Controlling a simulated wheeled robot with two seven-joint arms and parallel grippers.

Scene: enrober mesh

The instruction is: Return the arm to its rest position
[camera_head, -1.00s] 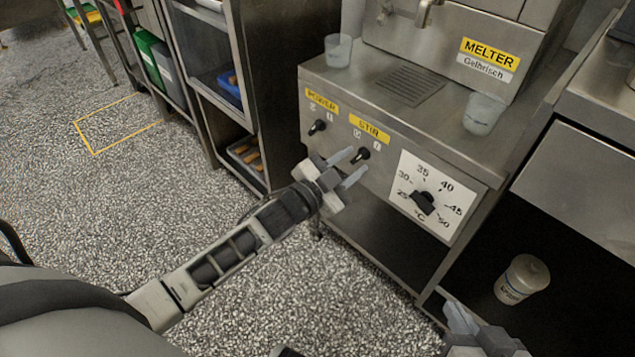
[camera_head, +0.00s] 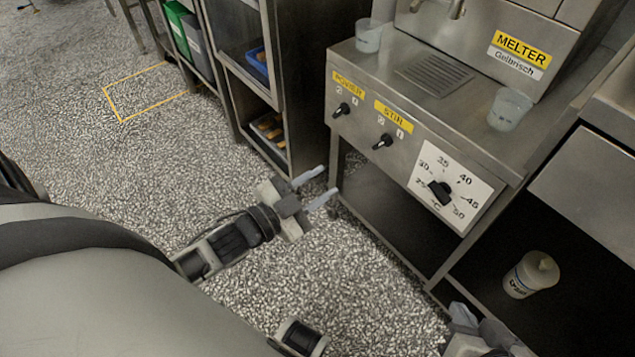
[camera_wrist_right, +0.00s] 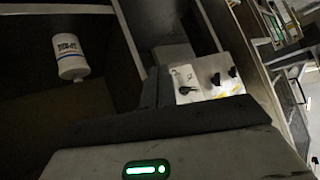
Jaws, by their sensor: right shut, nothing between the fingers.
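My left gripper (camera_head: 329,180) is in the middle of the head view, over the speckled floor and in front of the melter's lower left leg. Its two pale fingers are spread apart with nothing between them. It is clear of the melter (camera_head: 400,165) and its knobs. My right gripper (camera_head: 462,325) shows only partly at the bottom edge of the head view, and is shut and empty. Its dark body fills the lower part of the right wrist view.
The melter front has a power knob (camera_head: 342,110), a stir knob (camera_head: 383,142) and a temperature dial (camera_head: 440,192). Cups (camera_head: 368,36) (camera_head: 508,110) stand on its top. A white tub (camera_head: 530,274) sits on the lower shelf at right. A shelf rack stands at left; floor is open.

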